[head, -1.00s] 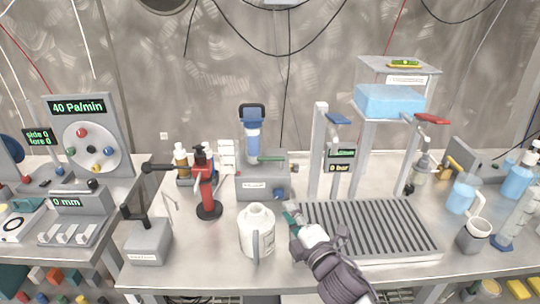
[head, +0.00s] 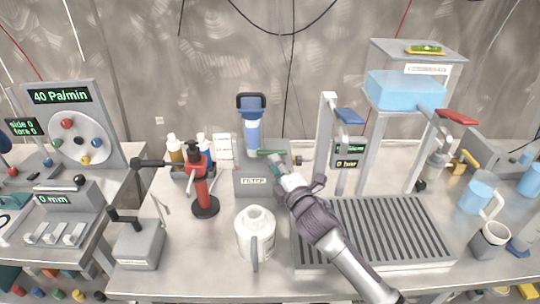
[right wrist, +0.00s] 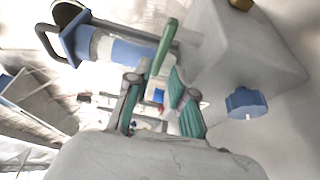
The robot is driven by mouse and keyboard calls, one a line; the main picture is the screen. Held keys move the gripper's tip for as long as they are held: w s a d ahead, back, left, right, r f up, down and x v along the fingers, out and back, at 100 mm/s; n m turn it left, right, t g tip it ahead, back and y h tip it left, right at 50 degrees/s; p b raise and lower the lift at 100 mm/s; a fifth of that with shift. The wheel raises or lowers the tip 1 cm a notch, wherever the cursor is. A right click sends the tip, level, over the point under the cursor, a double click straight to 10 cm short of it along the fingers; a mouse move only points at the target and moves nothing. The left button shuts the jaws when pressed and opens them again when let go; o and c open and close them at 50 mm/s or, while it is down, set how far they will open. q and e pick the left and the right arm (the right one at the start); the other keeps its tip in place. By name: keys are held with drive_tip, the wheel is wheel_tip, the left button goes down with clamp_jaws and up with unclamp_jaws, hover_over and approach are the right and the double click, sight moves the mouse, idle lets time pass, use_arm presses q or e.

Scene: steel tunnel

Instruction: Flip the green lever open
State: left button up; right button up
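The green lever (head: 268,152) is a thin rod on the front of the grey box labelled FILTER (head: 262,182), lying roughly level in the head view. My right gripper (head: 277,160) is at the lever's right end. In the right wrist view the green lever (right wrist: 165,48) runs down toward the space between the two teal fingertips of the right gripper (right wrist: 156,88). The fingers are apart, on either side of the lever's near end; whether either touches it I cannot tell. My left gripper is not in view.
A blue filter cartridge (head: 252,128) stands on the box. A blue knob (right wrist: 246,103) sits near the gripper in the right wrist view. A white jug (head: 254,238) stands in front, a red hand pump (head: 203,188) at left, and a ribbed tray (head: 385,232) at right.

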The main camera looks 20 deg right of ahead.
sight(268, 154)
drive_tip(key=w, duration=0.4)
drive_tip(key=shift+w+a, duration=0.1)
drive_tip(key=shift+a, duration=0.15)
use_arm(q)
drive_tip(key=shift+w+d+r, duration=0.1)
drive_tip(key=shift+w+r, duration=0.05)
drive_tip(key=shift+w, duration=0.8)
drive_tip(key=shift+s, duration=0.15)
use_arm(e)
drive_tip(key=shift+c, duration=0.3)
clamp_jaws()
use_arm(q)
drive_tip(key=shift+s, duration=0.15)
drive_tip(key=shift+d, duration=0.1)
